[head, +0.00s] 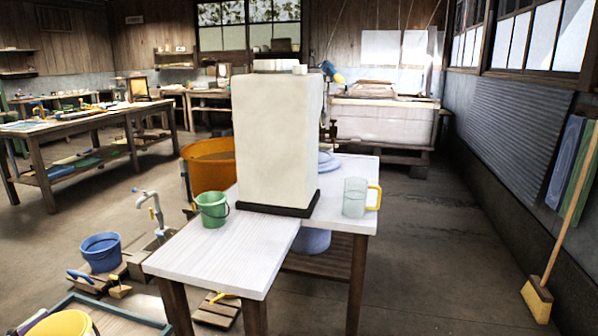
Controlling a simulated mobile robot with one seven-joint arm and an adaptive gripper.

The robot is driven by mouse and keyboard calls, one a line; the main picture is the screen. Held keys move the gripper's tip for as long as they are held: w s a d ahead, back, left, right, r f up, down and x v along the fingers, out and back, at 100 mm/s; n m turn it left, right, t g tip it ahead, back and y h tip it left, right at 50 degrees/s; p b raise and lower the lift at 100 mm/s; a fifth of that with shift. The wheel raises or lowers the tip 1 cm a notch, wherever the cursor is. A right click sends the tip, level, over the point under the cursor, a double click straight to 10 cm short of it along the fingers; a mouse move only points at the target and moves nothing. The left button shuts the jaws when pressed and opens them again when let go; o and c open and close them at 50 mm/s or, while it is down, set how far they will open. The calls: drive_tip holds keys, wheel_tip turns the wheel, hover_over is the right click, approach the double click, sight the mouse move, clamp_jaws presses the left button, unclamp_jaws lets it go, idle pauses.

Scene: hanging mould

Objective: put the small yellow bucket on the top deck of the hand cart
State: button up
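A yellow bucket (62,324) shows at the bottom left corner, cut off by the picture's lower edge. Its rim and pale inside face up, and a dark handle shows at its right side. It is at the left part of a low teal-edged frame or deck (112,304), also cut off. I cannot tell whether the bucket stands on this deck or in front of it, nor whether the deck belongs to the hand cart. My gripper is not in view.
A white table (217,257) bears a green bucket (211,211), a tall white block (275,140) and a clear jug (355,198). An orange tub (197,165) stands behind. A blue bucket (101,252) is left, a broom (539,295) right.

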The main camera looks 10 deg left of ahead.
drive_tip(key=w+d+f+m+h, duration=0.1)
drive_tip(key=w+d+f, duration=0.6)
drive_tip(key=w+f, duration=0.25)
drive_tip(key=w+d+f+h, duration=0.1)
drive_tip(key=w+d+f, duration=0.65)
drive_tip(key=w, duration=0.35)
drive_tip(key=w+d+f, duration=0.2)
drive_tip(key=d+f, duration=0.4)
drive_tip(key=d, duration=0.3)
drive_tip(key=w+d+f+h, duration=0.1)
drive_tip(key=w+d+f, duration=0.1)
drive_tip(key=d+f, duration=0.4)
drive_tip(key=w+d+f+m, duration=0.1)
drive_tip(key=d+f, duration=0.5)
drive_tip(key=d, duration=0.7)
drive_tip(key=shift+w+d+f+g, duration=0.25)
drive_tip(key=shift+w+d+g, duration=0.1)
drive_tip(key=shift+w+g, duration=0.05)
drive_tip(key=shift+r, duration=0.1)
